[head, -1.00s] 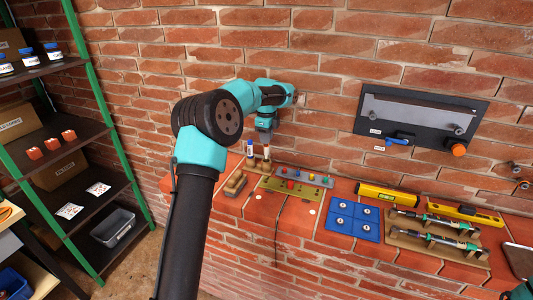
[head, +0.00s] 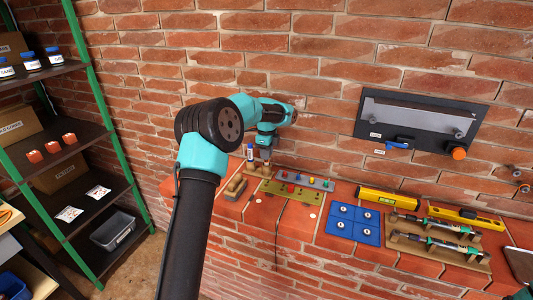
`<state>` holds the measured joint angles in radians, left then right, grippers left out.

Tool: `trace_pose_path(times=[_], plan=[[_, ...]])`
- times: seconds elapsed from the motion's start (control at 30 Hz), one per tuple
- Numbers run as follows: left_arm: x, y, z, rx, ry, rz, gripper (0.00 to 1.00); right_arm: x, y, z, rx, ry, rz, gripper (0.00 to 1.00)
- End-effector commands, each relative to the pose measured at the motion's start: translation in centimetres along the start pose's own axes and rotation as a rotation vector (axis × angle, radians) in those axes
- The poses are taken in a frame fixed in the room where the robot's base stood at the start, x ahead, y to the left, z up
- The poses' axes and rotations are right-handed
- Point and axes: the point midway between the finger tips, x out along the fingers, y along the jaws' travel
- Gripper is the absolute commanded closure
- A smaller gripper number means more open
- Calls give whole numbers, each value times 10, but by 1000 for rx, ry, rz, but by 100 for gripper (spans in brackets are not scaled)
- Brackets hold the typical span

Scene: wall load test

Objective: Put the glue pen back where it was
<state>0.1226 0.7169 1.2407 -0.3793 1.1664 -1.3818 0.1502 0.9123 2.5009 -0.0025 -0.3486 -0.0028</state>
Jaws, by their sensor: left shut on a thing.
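My left gripper (head: 265,150) points down at the small wooden pen stand (head: 262,171) on the brick ledge. It is shut on the right-hand pen there, which it mostly hides. I cannot tell whether that pen's foot rests in the stand or is just above it. A white pen with a blue cap (head: 250,153) stands upright just left of the gripper. I cannot read which pen is the glue pen. Only a teal corner of my right arm shows at the bottom right; its gripper is out of view.
A wooden block (head: 235,187), an olive plate (head: 285,192), a grey strip with coloured knobs (head: 304,178) and a blue tile (head: 353,223) lie close by. Yellow levels (head: 389,198) and a rack (head: 439,251) with tools lie right. The brick wall stands right behind.

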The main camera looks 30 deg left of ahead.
Motion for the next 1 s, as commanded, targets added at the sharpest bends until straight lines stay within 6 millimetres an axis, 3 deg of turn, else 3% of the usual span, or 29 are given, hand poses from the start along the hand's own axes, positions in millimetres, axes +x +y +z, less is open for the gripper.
trace_pose_path(times=[0.23,0.27,0.5,0.83,1.0], plan=[[3,0,0,0,0,1,100,0,0,0,0,0,0,57],[3,0,0,0,0,0,78,0,0,0,0,0,0,57],[3,0,0,0,0,0,54,0,0,0,0,0,0,57],[0,0,0,0,0,0,54,0,0,0,0,0,0,57],[-14,0,0,0,0,-3,54,0,0,0,0,0,0,57]])
